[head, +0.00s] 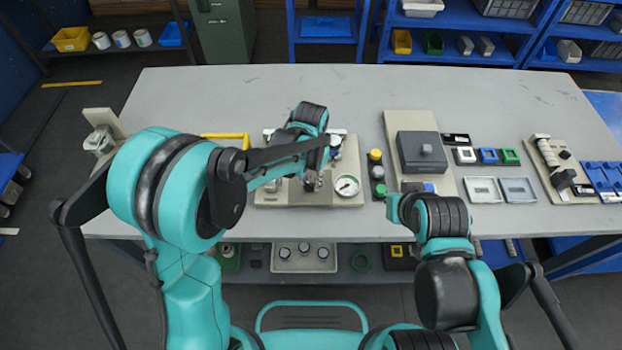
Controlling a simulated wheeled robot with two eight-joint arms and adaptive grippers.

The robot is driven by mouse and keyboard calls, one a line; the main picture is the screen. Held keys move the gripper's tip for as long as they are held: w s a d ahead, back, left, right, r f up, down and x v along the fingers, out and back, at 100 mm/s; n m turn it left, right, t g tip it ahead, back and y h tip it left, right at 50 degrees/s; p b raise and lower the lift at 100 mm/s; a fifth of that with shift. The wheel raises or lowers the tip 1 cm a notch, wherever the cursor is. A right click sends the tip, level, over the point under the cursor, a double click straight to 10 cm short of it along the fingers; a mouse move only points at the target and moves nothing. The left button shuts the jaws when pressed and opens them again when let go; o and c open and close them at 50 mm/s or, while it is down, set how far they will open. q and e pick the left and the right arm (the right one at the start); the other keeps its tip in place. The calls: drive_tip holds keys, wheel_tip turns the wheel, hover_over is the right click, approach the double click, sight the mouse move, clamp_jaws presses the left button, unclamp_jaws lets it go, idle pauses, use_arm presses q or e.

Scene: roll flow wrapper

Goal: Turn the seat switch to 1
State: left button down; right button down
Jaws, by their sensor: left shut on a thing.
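My left gripper (313,182) reaches down over a beige board on the table with a round white gauge (347,185). It is shut on a small part of this board, which I take to be the seat switch; the fingers and wrist hide most of it, so its position mark cannot be read. The board (350,148) also carries metal fittings, partly behind my left arm.
Right of the board are a button strip (376,172) with yellow and green caps, a dark grey box (421,152) on a beige plate, small coloured frames, two trays and a board with a roller (548,155). The back of the grey table (250,95) is clear.

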sight(310, 183)
use_arm(q)
drive_tip(key=shift+n, duration=1.1)
drive_tip(key=c, duration=1.2)
unclamp_jaws()
wheel_tip(310, 183, up, 12)
